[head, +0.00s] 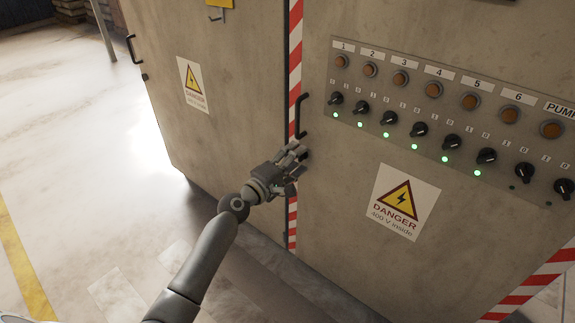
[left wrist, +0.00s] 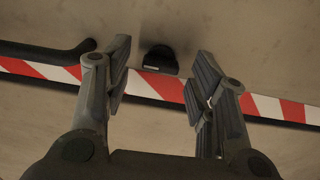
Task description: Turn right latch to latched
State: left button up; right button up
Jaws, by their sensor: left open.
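The right latch is a small black knob (left wrist: 160,57) with a pale mark, on the beige cabinet door beside the red-and-white strip in the left wrist view. It lies between and beyond the fingertips, with no visible contact. In the head view my gripper largely hides that spot. My left gripper (head: 297,161) is open and empty in front of the cabinet, just below the black door handle (head: 300,115). In the left wrist view its two fingers (left wrist: 161,74) stand apart on either side of the knob. My right gripper is not in view.
A panel (head: 448,105) with orange lamps, black rotary switches and green lights is right of the gripper. A danger sign (head: 404,202) is below it. Another black handle (head: 131,49) is on the cabinet's far left. Open floor (head: 75,130) lies left.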

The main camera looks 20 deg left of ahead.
pick_arm(q)
jog(key=v, duration=1.1)
jog(key=shift+s+a, duration=0.15)
jog(key=shift+s, duration=0.25)
